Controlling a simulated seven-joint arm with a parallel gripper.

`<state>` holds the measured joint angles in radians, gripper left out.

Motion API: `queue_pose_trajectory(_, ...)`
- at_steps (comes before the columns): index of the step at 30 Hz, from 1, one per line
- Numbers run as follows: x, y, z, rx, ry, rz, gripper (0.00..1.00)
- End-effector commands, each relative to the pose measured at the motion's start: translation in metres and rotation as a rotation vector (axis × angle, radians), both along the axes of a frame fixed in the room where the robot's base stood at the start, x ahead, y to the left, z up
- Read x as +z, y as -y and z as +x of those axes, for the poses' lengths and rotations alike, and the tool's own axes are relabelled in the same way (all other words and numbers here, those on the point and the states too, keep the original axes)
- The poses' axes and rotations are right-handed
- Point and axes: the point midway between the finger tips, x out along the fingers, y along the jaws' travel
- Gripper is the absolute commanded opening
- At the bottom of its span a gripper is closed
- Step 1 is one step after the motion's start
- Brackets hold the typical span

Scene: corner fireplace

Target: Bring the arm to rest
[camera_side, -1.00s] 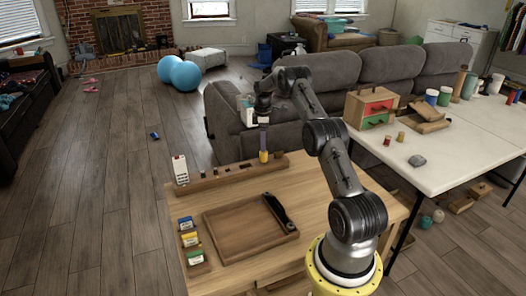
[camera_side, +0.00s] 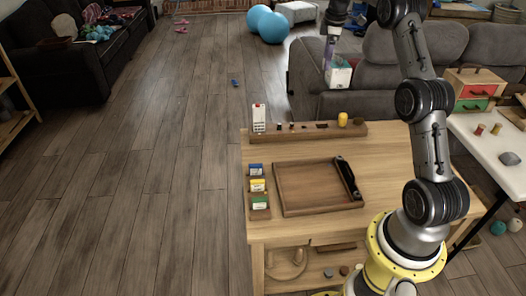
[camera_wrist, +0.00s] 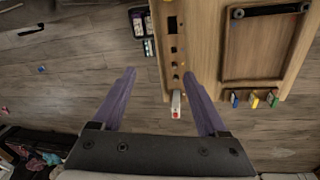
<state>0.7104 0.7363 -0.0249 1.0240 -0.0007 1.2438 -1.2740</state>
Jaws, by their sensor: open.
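My gripper (camera_side: 329,52) is raised above the back of the wooden workbench (camera_side: 385,150), in front of the grey sofa. Its purple fingers point down, and nothing shows between them. In the wrist view my gripper (camera_wrist: 158,82) has its two fingers spread wide apart, with floor and the white card-like block (camera_wrist: 176,105) visible beyond. A yellow piece (camera_side: 342,119) stands at the right end of the wooden rail (camera_side: 300,137), below and apart from the fingers.
The rail also bears a white block (camera_side: 259,117) and small dark pieces. A wooden tray (camera_side: 318,207) with a black handle-like tool (camera_side: 349,178) lies on the bench. Coloured boxes (camera_side: 258,186) stand left of it. A white table (camera_side: 505,165) is at right. Air above the bench is clear.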

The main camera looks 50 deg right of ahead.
Motion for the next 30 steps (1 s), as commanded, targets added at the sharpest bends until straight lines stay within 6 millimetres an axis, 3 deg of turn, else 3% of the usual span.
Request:
queue_pose_trajectory(1,0.029,-0.027,0.006,0.043,0.026,-0.021,0.76)
queue_pose_trajectory(6,0.097,-0.11,0.005,0.122,0.097,-0.06,0.76)
queue_pose_trajectory(11,0.143,-0.185,-0.018,0.15,0.168,-0.071,0.76)
queue_pose_trajectory(15,0.168,-0.244,-0.052,0.151,0.231,-0.064,0.76)
queue_pose_trajectory(19,0.179,-0.291,-0.093,0.133,0.288,-0.043,0.76)
queue_pose_trajectory(23,0.177,-0.329,-0.139,0.098,0.341,-0.007,0.76)
queue_pose_trajectory(30,0.139,-0.375,-0.224,-0.026,0.412,0.093,0.76)
